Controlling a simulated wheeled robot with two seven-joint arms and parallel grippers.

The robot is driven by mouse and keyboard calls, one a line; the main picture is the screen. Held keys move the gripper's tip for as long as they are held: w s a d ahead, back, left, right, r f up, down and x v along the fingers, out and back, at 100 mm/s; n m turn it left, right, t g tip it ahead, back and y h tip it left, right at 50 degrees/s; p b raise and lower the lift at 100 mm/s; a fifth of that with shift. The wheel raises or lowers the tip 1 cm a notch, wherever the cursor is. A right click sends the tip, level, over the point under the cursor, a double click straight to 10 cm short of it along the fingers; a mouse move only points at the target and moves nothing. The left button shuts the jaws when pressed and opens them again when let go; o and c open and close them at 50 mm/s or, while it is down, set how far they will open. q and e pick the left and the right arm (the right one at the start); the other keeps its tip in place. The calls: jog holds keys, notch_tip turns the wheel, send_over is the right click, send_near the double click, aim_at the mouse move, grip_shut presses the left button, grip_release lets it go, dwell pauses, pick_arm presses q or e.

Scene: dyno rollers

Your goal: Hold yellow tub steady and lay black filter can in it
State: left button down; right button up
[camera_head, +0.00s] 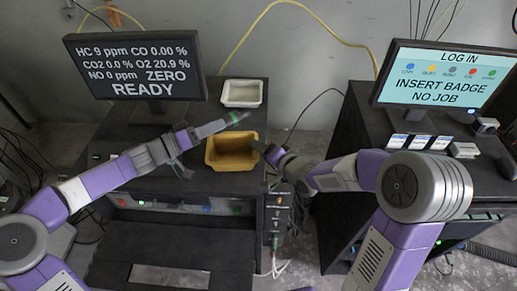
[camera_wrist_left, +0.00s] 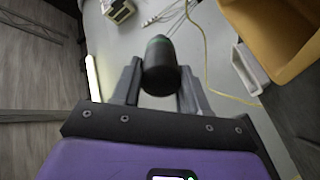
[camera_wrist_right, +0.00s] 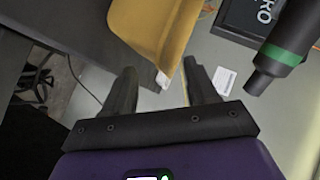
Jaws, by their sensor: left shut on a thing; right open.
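The yellow tub (camera_head: 231,160) stands open on the dark cabinet top, in the middle of the head view. It also shows in the right wrist view (camera_wrist_right: 152,30) and at the top right of the left wrist view (camera_wrist_left: 275,35). My left gripper (camera_head: 190,137) is shut on the black filter can (camera_wrist_left: 160,68), which has a green band and is held above the cabinet near the tub's far left side. The can also shows in the right wrist view (camera_wrist_right: 283,55). My right gripper (camera_wrist_right: 165,88) is open at the tub's right side; whether it touches the wall, I cannot tell.
A white tray (camera_head: 242,93) stands behind the tub. A monitor (camera_head: 135,65) reading READY is at the left, and a log-in monitor (camera_head: 445,80) with several cards is on the right cabinet. A gap separates the two cabinets.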

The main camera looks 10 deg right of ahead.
jog(key=shift+x, duration=1.25)
jog(key=shift+c, duration=0.3)
grip_shut()
pick_arm(q)
jog(key=shift+s+d, duration=0.1)
